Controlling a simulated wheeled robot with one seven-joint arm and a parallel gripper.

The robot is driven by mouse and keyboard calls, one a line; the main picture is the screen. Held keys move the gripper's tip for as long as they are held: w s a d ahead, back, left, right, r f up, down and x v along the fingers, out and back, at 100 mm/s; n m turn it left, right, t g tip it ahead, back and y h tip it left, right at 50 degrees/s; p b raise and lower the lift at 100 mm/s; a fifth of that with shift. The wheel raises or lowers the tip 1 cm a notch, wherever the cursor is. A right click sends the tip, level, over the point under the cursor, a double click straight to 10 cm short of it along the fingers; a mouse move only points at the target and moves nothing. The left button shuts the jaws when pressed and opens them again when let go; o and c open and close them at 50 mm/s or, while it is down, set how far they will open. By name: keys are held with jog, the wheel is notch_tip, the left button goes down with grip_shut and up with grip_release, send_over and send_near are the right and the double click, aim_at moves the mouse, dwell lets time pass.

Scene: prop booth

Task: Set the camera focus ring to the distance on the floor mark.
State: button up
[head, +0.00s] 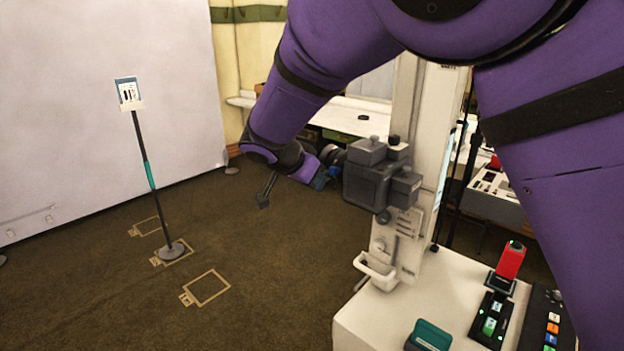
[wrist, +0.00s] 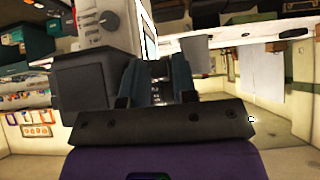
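The camera (head: 370,185) is a dark grey boxy body on a white column in the head view. My gripper (head: 324,177) is close to its left side, partly hidden by my purple arm. In the wrist view my gripper (wrist: 155,85) shows two dark teal fingers standing apart, with small grey parts in the gap. I cannot tell whether these are the focus ring or whether the fingers touch it. The floor mark (head: 187,256) is a tan taped outline. A target stand (head: 151,175) has its round base on this mark. The writing on the mark is too small to read.
Two more taped outlines lie on the brown floor, one behind (head: 147,219) and one in front (head: 222,293). A white worktop (head: 395,320) at the lower right carries a teal box (head: 430,336), a red device (head: 510,262) and a button panel (head: 540,325). Floor left of the column is mostly clear.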

jog(key=shift+o, duration=1.1)
jog(key=v, duration=1)
jog(key=shift+s+a+r, duration=0.15)
jog(key=shift+s+r, duration=0.05)
jog(key=shift+r, duration=0.1)
